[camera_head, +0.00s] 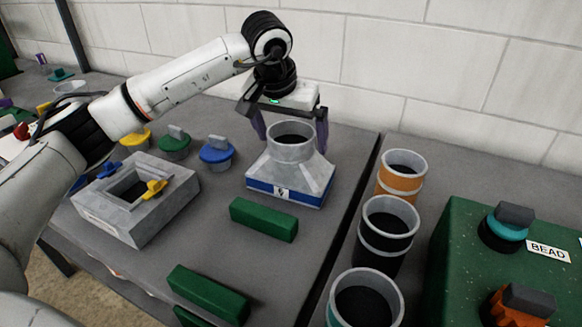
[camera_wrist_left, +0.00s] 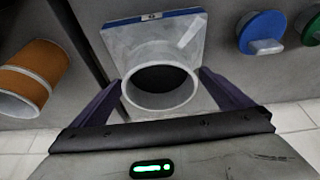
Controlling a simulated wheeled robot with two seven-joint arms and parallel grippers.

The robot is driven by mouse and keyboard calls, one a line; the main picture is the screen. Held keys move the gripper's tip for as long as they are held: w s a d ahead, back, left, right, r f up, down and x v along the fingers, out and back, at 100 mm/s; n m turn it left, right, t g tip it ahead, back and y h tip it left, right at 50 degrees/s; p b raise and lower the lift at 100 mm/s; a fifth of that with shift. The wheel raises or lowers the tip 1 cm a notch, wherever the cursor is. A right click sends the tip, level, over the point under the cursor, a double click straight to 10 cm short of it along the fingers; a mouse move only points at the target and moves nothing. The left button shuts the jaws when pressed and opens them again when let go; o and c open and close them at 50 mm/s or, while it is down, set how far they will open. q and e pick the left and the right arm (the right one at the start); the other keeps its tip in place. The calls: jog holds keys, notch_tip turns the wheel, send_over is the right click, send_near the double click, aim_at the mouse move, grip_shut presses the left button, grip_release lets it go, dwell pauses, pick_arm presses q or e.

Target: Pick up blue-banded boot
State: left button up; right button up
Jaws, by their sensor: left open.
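The blue-banded boot (camera_head: 290,168) is a grey sheet-metal piece with a round collar on top and a square flared base with a blue band and a small label. It stands upright on the grey bench. My left gripper (camera_head: 290,132) is open above it, its purple fingers on either side of the round collar. In the left wrist view the boot (camera_wrist_left: 155,40) shows its round opening between the two fingers of the left gripper (camera_wrist_left: 160,97). I cannot tell whether the fingers touch the collar. My right gripper is not in view.
Orange-banded (camera_head: 402,177) and dark-banded (camera_head: 387,232) cylinders stand right of the bench gap, beside a green machine (camera_head: 500,270). Green blocks (camera_head: 263,219) lie in front of the boot. A grey box (camera_head: 140,200) and blue-topped (camera_head: 217,152) and green-topped (camera_head: 174,143) pieces stand left. A block wall is behind.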

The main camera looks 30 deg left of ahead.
pick_arm(q)
jog(key=c, duration=1.8)
jog(key=shift+r, duration=0.15)
